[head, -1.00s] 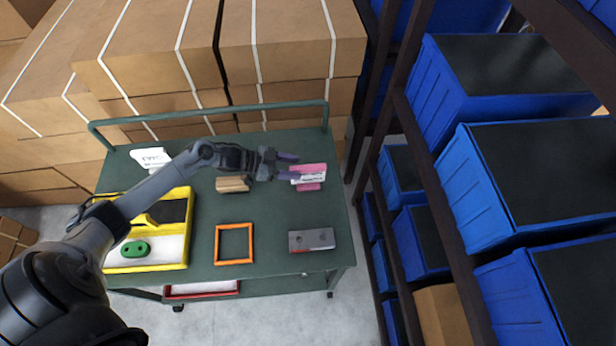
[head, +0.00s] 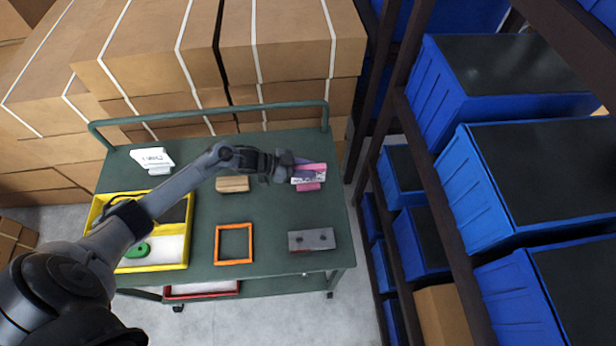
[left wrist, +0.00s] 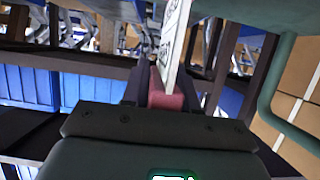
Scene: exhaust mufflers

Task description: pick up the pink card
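The pink card (head: 310,170) stands in a small pink base (head: 308,187) at the right back of the green cart, with a white printed strip across it. My left gripper (head: 289,167) is at the card's left end and partly covers it. In the left wrist view, a white card face (left wrist: 175,45) shows nearly edge-on above a pink part (left wrist: 166,92), which lies between the two dark fingers of my left gripper (left wrist: 163,88). Whether the fingers press on it is unclear. My right gripper is not in view.
The green cart top (head: 270,215) also holds a wooden block (head: 232,184), an orange frame (head: 233,244), a grey metal block (head: 311,239), a white card (head: 152,158) and a yellow tray (head: 150,268). A rack with blue bins (head: 430,243) stands close on the right.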

